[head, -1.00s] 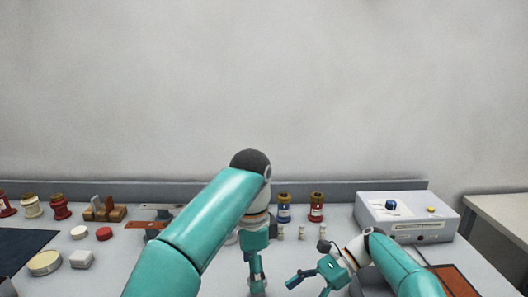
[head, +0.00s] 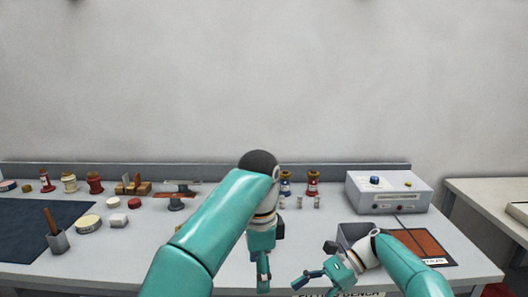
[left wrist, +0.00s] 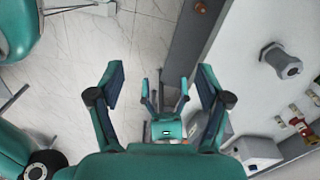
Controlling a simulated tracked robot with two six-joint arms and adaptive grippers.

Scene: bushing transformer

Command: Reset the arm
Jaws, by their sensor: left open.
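My left arm is teal and reaches across the middle of the head view. Its gripper (head: 263,272) hangs down at the bench's front edge, seen nearly edge-on. In the left wrist view the left gripper's fingers (left wrist: 160,85) are spread wide with nothing between them. My right gripper (head: 320,277) is to its right, low near the front edge, with its fingers apart and empty. The right gripper also shows in the left wrist view (left wrist: 165,105), beyond the left fingers. The left arm hides part of the bench's middle.
The grey bench (head: 130,262) holds a dark mat (head: 25,232), a grey cup (head: 58,243), several spools and a white instrument box (head: 390,193). A brown-orange panel (head: 425,245) lies at right. The left wrist view shows a grey fitting (left wrist: 280,60) and tiled floor (left wrist: 90,55).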

